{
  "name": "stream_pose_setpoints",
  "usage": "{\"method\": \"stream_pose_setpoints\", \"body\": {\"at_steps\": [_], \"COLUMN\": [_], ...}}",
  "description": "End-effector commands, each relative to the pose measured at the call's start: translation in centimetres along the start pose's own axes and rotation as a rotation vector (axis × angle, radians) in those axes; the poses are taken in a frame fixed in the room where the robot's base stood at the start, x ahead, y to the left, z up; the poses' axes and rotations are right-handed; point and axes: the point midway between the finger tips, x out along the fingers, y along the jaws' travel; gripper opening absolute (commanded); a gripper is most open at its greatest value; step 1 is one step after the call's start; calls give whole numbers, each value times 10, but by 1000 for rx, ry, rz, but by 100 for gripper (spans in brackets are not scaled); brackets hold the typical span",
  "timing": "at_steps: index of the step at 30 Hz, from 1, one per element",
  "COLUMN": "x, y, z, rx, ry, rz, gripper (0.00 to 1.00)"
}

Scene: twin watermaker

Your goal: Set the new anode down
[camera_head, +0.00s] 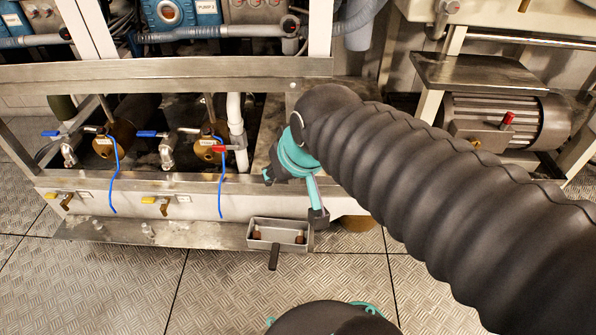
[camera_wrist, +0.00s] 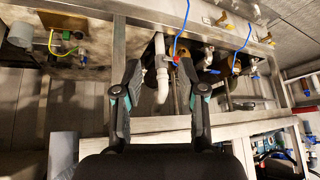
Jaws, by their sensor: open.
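My gripper (camera_head: 293,197) is open, its teal and black fingers hanging beside the steel frame, above and behind a small metal tray. In the wrist view my gripper (camera_wrist: 159,63) shows two spread fingers with nothing held between them. The tray (camera_head: 279,247) sits on the low steel ledge and holds small brownish pieces (camera_head: 299,238); a dark handle-like piece shows at its front. I cannot tell whether one of these is the new anode.
A white pipe (camera_head: 236,120) with a red-handled valve stands left of my gripper. Brass-ended cylinders (camera_head: 122,138) and blue hoses (camera_head: 220,185) lie further left. A grey motor (camera_head: 495,122) is at right. The patterned floor (camera_head: 215,285) in front is clear.

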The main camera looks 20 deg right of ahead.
Motion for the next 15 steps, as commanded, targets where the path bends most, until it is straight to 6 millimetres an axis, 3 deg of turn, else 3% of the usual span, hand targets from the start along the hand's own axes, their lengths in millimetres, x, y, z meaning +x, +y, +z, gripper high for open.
{"method": "stream_pose_setpoints", "body": {"at_steps": [3, 6, 15], "x": [-16, -22, -25], "y": [16, 22, 26], "z": [33, 49, 57], "rx": [12, 18, 20], "ry": [-39, -62, -77], "rz": [45, 66, 77], "gripper": [41, 41, 41]}}
